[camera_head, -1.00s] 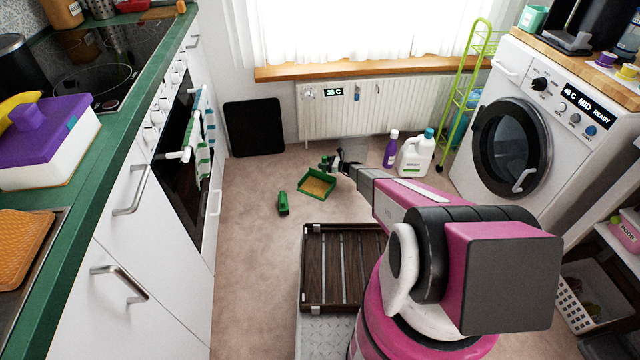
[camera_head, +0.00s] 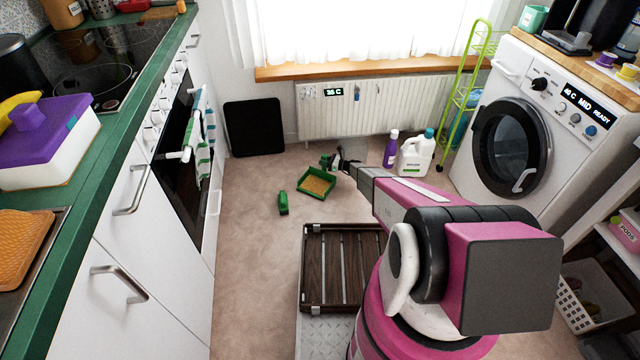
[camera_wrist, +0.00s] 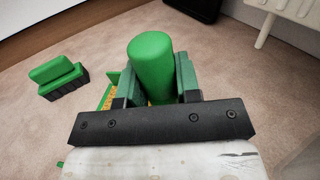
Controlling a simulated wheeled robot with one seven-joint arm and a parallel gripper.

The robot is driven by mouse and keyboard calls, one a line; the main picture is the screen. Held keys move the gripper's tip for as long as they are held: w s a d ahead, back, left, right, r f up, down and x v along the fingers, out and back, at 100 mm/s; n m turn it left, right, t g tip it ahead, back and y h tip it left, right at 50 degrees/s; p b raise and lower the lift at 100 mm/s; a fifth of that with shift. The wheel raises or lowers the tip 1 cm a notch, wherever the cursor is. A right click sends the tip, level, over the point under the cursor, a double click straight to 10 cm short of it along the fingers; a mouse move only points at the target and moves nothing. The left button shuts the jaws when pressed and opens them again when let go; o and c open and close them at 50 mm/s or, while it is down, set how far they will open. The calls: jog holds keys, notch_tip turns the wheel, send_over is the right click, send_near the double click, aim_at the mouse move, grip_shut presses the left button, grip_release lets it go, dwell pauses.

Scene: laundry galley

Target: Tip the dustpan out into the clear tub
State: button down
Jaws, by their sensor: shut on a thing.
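The green dustpan (camera_head: 301,186) is on or just above the floor in the head view, with a layer of yellow-orange bits in its pan. My gripper (camera_head: 335,163) is shut on its handle at the pan's upper right. In the wrist view the thick green handle (camera_wrist: 150,62) stands between my two jaws (camera_wrist: 152,88), and only a strip of the pan (camera_wrist: 111,83) shows past them. A pale grey, see-through shape (camera_head: 355,147), perhaps the clear tub, is partly hidden behind my gripper near the radiator.
A green brush (camera_head: 283,203) lies on the floor left of the dustpan. A purple bottle (camera_head: 390,149) and a white jug (camera_head: 416,154) stand to the right. A dark slatted rack (camera_head: 341,266) is in front. The carpet at left is clear.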

aim_at(324, 155)
jog(key=shift+r, duration=1.9)
